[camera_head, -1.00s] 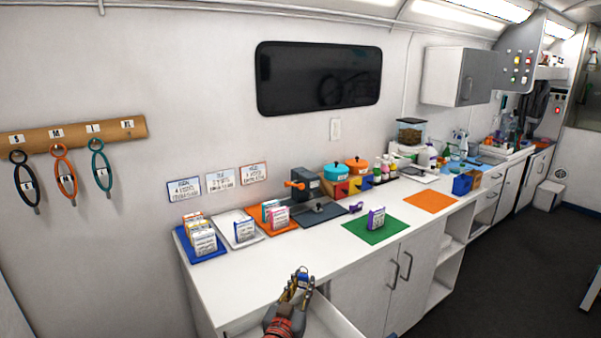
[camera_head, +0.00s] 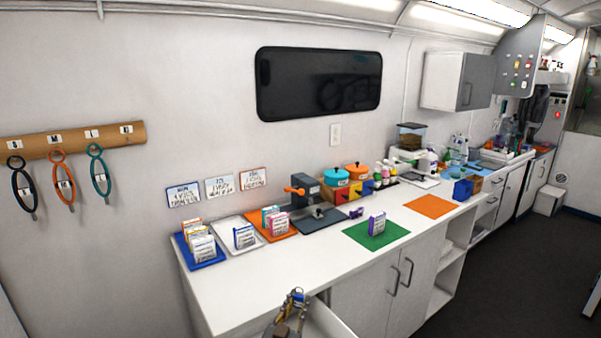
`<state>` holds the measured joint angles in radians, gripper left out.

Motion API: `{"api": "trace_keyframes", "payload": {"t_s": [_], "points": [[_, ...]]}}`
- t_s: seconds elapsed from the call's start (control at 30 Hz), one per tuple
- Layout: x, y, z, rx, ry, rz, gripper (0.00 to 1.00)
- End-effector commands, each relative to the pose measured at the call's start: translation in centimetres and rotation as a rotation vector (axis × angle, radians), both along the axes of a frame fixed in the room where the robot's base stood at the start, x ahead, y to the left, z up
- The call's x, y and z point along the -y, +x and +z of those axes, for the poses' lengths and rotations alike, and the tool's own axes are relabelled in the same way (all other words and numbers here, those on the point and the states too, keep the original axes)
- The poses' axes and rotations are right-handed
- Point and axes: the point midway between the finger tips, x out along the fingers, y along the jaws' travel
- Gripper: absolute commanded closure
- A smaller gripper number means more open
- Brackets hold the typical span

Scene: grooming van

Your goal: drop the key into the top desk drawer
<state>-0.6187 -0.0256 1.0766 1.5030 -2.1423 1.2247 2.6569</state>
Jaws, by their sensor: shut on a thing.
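The top desk drawer (camera_head: 336,322) is pulled open at the bottom of the head view, under the white counter's front edge. Its white wall shows to the right of my gripper, and the rest is cut off by the frame. My gripper (camera_head: 296,297) is over the open drawer, close to the counter edge. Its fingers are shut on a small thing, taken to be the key. The key is too small and too hidden by the fingers to make out clearly.
The white counter (camera_head: 290,265) above the drawer has a bare front strip. Blue (camera_head: 205,262), white and orange trays with cards stand behind it. A green mat (camera_head: 390,233) with a card box lies to the right. Cabinet doors (camera_head: 370,295) below are closed.

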Motion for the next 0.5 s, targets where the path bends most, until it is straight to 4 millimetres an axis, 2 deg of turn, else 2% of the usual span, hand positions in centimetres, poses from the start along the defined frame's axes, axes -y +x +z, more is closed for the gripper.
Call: {"api": "trace_keyframes", "payload": {"t_s": [0.17,0.2,0.5], "points": [[0.0,0.0,0.0,0.0,0.0,0.0,0.93],[0.0,0.0,0.0,0.0,0.0,0.0,0.77],[0.0,0.0,0.0,0.0,0.0,0.0,0.6]]}}
